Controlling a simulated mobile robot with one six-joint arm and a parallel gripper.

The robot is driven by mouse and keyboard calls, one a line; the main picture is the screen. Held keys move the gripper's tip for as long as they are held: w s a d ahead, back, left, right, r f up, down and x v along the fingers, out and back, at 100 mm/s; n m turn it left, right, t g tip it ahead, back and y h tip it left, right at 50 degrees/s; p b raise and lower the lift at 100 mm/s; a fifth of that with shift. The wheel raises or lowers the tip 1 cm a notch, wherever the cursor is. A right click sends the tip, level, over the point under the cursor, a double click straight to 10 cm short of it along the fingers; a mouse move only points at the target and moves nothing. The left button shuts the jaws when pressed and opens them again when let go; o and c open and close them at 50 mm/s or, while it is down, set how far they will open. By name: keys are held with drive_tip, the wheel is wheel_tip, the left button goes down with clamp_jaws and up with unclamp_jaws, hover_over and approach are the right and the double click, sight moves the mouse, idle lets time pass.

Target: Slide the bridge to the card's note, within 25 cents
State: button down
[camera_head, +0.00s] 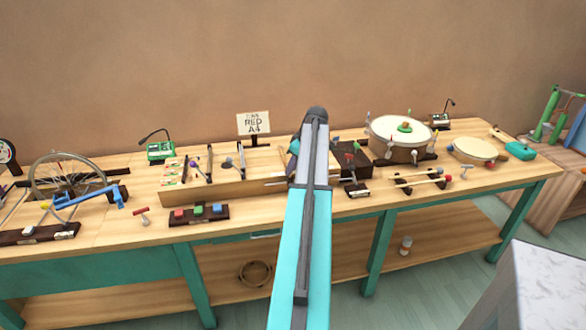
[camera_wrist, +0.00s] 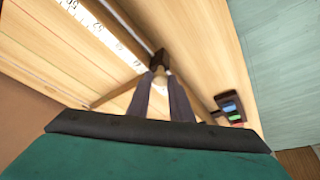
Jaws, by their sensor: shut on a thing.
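The card (camera_head: 253,123) stands behind the bench's long wooden string box (camera_head: 235,188) and reads "RED A4" under a smaller word. In the wrist view, my gripper (camera_wrist: 161,78) is shut on a small tan knob at a dark block (camera_wrist: 158,58), which appears to be the bridge. The block sits at the edge of a white numbered scale (camera_wrist: 105,28) on the pale wood. A thin red line, perhaps the red string, runs across the wood there. In the head view my arm hides the gripper and the right part of the box.
A dark stand with coloured blocks (camera_head: 198,214) is in front of the box; it also shows in the wrist view (camera_wrist: 231,108). A bicycle wheel (camera_head: 66,180) stands left. Beaters lie to the right.

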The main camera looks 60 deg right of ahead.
drive_tip(key=shift+w+a, duration=0.1)
drive_tip(key=c, duration=1.6)
unclamp_jaws()
drive_tip(key=shift+s, duration=0.2)
drive_tip(key=shift+d, duration=0.2)
drive_tip(key=shift+r, duration=0.15)
drive_tip(key=shift+b+v, duration=1)
drive_tip(key=shift+v, duration=5.8)
